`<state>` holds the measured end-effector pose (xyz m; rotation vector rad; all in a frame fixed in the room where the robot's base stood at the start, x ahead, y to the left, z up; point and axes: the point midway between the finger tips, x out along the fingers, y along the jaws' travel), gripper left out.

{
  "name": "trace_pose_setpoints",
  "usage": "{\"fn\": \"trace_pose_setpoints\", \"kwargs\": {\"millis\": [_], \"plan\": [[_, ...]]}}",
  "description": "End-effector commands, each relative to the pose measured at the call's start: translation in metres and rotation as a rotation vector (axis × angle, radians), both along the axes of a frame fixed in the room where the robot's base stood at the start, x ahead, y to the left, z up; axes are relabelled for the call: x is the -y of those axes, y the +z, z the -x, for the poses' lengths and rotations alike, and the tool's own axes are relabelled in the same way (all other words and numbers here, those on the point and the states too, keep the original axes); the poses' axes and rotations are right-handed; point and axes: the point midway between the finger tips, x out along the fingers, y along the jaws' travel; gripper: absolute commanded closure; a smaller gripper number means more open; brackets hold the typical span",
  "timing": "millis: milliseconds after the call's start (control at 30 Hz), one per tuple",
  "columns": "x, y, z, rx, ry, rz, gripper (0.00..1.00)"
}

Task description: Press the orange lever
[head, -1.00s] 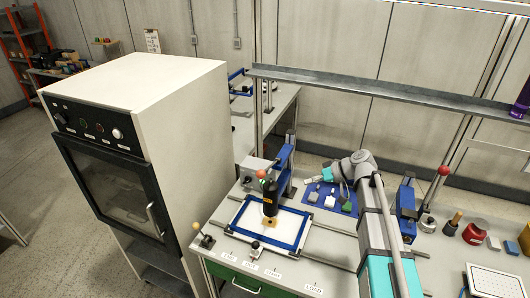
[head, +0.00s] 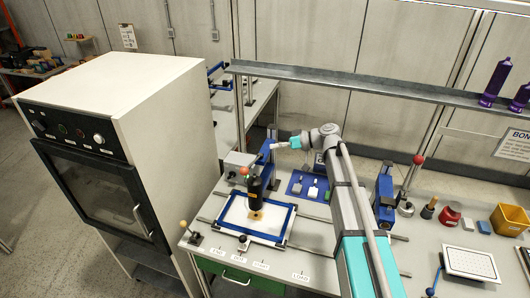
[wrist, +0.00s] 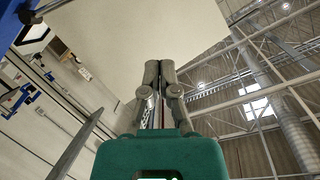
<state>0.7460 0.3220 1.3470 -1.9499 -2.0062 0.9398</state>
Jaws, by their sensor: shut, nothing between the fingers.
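A lever with a yellow-orange knob (head: 183,224) stands upright at the front left corner of the bench. An orange-red ball knob (head: 244,171) shows beside the black cylinder (head: 255,190) above the blue-framed plate. I cannot tell for sure which is the orange lever. My gripper (head: 277,147) is raised at the back of the bench, near the top of the blue upright (head: 267,152), apart from both knobs. Its fingers point left in the head view. In the wrist view my gripper (wrist: 160,65) is shut and empty, and no lever shows there.
A blue-framed plate (head: 227,209) lies under the cylinder. A tall cream oven cabinet (head: 175,130) stands left of the bench. A metal shelf (head: 350,83) crosses behind and above. A blue mat (head: 296,186) with small parts lies right of the cylinder. A red-knobbed lever (head: 419,160) stands farther right.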

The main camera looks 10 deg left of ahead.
Motion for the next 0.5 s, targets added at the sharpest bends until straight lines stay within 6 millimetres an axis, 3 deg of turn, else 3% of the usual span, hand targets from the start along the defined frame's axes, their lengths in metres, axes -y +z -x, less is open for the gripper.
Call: {"fn": "trace_pose_setpoints", "kwargs": {"millis": [500], "plan": [[-0.062,-0.021,0.008,-0.001,0.003,0.001,1.00]]}}
